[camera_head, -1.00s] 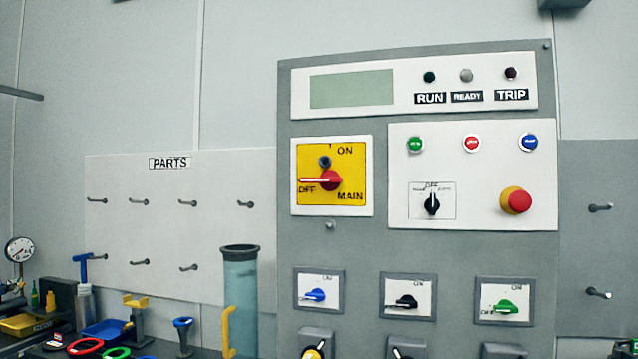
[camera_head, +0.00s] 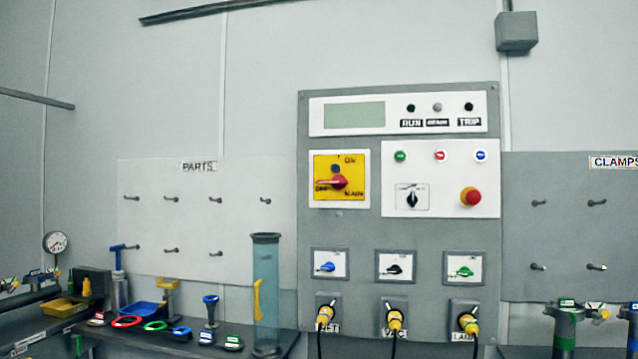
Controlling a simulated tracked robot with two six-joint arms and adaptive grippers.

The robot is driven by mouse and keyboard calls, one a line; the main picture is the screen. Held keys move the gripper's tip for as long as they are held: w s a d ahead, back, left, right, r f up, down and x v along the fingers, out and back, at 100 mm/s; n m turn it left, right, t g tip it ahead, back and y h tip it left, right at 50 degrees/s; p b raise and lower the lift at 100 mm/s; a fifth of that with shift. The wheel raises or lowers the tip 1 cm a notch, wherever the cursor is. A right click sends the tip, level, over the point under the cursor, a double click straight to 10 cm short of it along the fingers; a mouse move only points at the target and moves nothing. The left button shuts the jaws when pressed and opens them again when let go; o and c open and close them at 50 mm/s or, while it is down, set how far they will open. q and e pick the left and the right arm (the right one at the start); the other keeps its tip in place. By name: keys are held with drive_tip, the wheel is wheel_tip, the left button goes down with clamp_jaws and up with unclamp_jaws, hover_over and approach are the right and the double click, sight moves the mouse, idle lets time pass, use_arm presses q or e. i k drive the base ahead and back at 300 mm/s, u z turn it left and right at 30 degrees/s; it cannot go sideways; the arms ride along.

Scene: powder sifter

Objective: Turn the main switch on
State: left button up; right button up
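The main switch (camera_head: 338,182) is a red rotary handle on a yellow plate marked ON, OFF and MAIN, at the upper left of the grey control panel (camera_head: 345,231). Its handle lies about level, with its end at the OFF mark. A small dark round part sits above the handle on the plate. Neither of my grippers shows in the head view.
Below are blue (camera_head: 326,267), black (camera_head: 395,269) and green (camera_head: 464,271) switches, with yellow plugs underneath. A red emergency button (camera_head: 470,197) is to the right. A clear cylinder (camera_head: 266,300) stands left of the panel, beside a bench holding coloured rings and parts.

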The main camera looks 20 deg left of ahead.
sight(338, 181)
drive_tip(key=u, duration=0.3)
drive_tip(key=k, duration=0.2)
drive_tip(key=u, duration=0.4)
drive_tip(key=i, duration=0.95)
